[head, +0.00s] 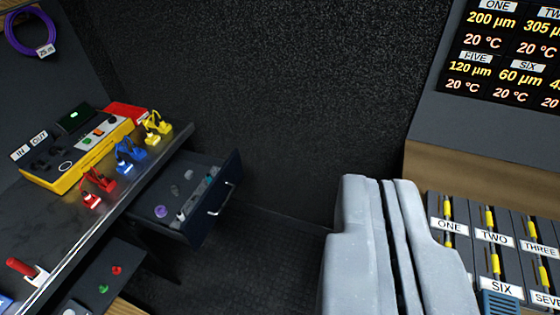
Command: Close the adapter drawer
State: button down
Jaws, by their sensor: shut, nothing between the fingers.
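The adapter drawer (205,222) is pulled out from under the left bench. It is dark, with a pale bar handle (222,199) on its front. Several small adapters (177,190) lie inside, grey, purple and teal. My gripper (380,182) is large and grey in the lower right, its fingers shut with nothing between them. It is well to the right of the drawer in the picture and apart from it.
The bench (120,190) holds a yellow tester box (78,150) and red, blue and yellow connectors. Labelled modules (495,240) stand at the right, below a display panel (510,55). Dark floor (275,265) is clear between the drawer and my gripper.

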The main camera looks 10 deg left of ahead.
aim_at(201, 202)
jog(key=u, duration=0.1)
jog(key=i, duration=1.25)
jog(key=u, duration=0.75)
